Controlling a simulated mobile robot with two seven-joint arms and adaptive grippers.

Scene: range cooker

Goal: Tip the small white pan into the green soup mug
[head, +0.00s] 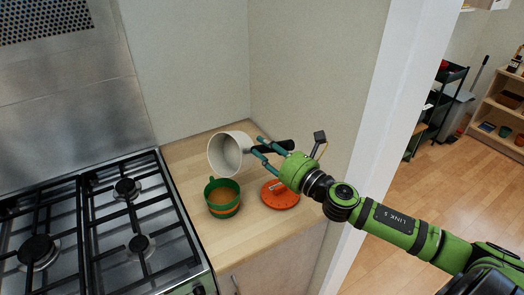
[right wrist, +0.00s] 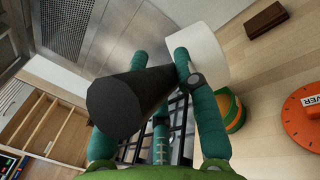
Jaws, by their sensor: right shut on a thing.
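The small white pan (head: 239,140) is tipped onto its side in the air, its open mouth facing left and towards the head camera. Its inside looks empty from here. My right gripper (head: 262,150) is shut on the pan's black handle (right wrist: 115,105), and the white pan body (right wrist: 208,52) shows beyond the fingers in the right wrist view. The green soup mug (head: 223,197), with an orange band, stands upright on the wooden counter just below the pan. Something orange-brown shows inside it. The mug is partly hidden in the right wrist view (right wrist: 235,108). My left gripper is out of view.
An orange disc with lettering (head: 280,194) lies on the counter right of the mug. A gas hob (head: 130,215) with black grates is on the left. Walls close off the back and right of the counter. A brown block (right wrist: 265,19) shows in the right wrist view.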

